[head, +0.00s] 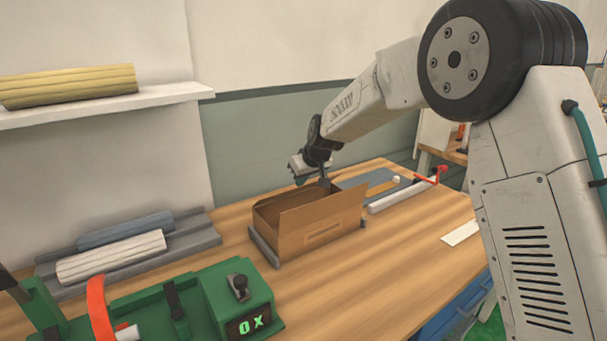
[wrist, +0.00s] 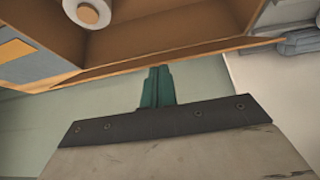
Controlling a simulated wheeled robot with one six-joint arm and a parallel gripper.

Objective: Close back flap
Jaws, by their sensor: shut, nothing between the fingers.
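An open brown cardboard box (head: 308,238) stands on the wooden table in the head view, its near flap raised. In the wrist view the box (wrist: 190,18) fills the top, and the back flap (wrist: 215,54) shows as a long thin strip along its edge. My gripper (head: 324,182) is at the far side of the box, pointing down. In the wrist view my gripper (wrist: 158,72) shows teal fingers closed together, empty, their tips at the flap's edge. I cannot tell whether they touch it. A white roll (wrist: 88,12) with a tan core lies inside the box.
A green device (head: 225,290) with a lit display stands at the front left. A grey rack with rolls (head: 110,257) is at the left. A rail with a red clamp (head: 405,192) lies right of the box. Bare table (head: 370,275) is in front.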

